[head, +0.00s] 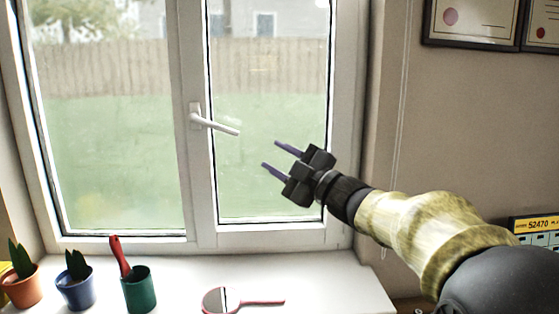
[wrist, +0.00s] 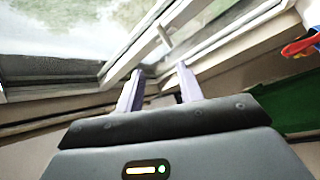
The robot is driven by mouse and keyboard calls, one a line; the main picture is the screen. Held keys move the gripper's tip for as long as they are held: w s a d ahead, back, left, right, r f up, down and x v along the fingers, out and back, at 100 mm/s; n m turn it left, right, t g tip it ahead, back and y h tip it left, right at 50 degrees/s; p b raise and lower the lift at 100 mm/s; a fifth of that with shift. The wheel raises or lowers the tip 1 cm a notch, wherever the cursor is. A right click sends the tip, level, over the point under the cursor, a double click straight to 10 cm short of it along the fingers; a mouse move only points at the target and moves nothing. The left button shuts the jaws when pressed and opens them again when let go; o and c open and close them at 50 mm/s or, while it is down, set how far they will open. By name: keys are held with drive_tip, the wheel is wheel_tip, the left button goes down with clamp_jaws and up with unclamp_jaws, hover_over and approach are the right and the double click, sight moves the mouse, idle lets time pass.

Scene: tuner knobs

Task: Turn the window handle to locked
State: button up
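The white window handle (head: 215,124) is on the middle frame of the window. Its lever points right and slightly down, away from its base plate. In the wrist view the handle (wrist: 163,36) shows small, beyond the fingertips. My gripper (head: 270,154) is to the right of and a little below the lever's tip in the head view. Its two purple fingers are apart with nothing between them, and they do not appear to touch the handle. The open fingers also show in the wrist view (wrist: 160,69).
On the white sill (head: 340,282) stand an orange plant pot (head: 22,291), a blue plant pot (head: 76,292) and a green pot (head: 140,291) holding a red-handled tool (head: 119,256). A red-handled round object (head: 218,301) lies to their right. Framed pictures (head: 470,22) hang on the right wall.

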drive_tip(key=b+v, duration=0.1)
drive_tip(key=v, duration=1.6)
drive_tip(key=shift+d, duration=0.15)
drive_tip(key=shift+s, duration=0.15)
drive_tip(key=shift+c, duration=0.3)
